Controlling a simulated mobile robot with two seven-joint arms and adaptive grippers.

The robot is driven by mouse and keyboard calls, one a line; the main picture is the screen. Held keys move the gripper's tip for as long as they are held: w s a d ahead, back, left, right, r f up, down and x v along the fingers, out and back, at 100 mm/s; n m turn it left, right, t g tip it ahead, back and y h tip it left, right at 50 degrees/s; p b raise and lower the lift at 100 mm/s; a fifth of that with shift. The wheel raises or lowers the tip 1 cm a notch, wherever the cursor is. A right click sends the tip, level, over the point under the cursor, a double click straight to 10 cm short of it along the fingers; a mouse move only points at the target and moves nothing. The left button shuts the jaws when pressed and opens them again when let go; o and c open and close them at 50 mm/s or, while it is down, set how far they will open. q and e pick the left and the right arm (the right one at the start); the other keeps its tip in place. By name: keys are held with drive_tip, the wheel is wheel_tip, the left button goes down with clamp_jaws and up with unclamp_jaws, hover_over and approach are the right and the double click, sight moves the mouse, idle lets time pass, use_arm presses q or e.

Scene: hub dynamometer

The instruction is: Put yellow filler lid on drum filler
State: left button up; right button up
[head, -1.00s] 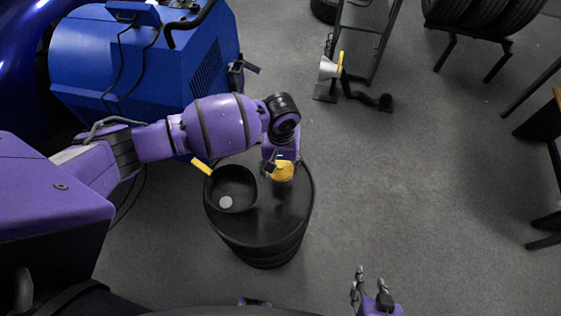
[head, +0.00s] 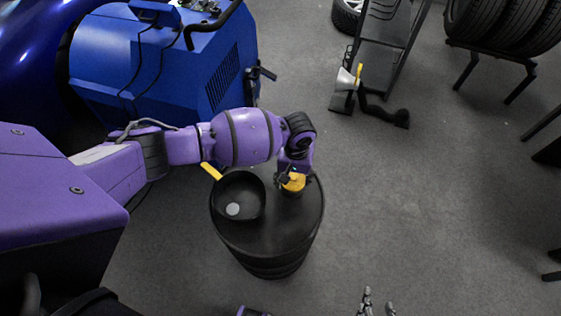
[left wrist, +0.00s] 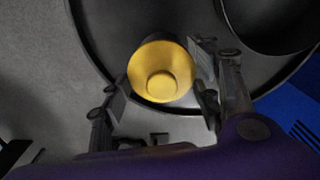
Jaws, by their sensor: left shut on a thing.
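The yellow filler lid (head: 294,182) is at the top right part of the black drum (head: 270,238) in the head view. My left gripper (head: 288,175) is shut on the lid from above. In the left wrist view the round yellow lid (left wrist: 160,72) lies between the two fingers of my left gripper (left wrist: 160,95), over the drum's top. A dark shape shows just behind the lid's edge; the drum filler is mostly hidden, and I cannot tell whether the lid touches it. My right gripper (head: 378,304) is at the bottom edge, cut off, with its fingers apart and empty.
A black round pan (head: 238,197) with a yellow handle stands on the drum, left of the lid. A blue machine (head: 165,65) is behind on the left.

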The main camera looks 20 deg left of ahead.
sight(294, 175)
use_arm(q)
drive_tip(key=shift+f, duration=0.35)
drive_tip(key=o, duration=1)
drive_tip(key=shift+o, duration=0.2)
drive_tip(key=shift+r, duration=0.1)
wheel_tip(294, 175, up, 12)
drive_tip(key=p, duration=0.2)
drive_tip(key=s+d+f+m+t+h, duration=0.1)
drive_tip(key=s+d+f+t+h, duration=0.1)
drive_tip(key=s+d+f+h, duration=0.25)
drive_tip(key=s+d+f+t+h, duration=0.1)
drive_tip(key=s+d+f, duration=0.2)
drive_tip(key=s+f, duration=0.3)
drive_tip(key=s+a+t, duration=0.1)
drive_tip(key=s+a, duration=0.1)
drive_tip(key=s, duration=0.1)
drive_tip(key=s+a+t+y, duration=0.1)
drive_tip(key=s+a, duration=0.2)
drive_tip(key=s+a+f+t+y, duration=0.1)
drive_tip(key=s+a+t, duration=0.1)
drive_tip(key=shift+s+a, duration=0.2)
drive_tip(key=shift+s, duration=0.2)
drive_tip(key=s+a+r+m+t+y, duration=0.1)
drive_tip(key=s+a+y, duration=0.2)
drive_tip(key=s+a, duration=0.6)
drive_tip(key=shift+a, duration=0.7)
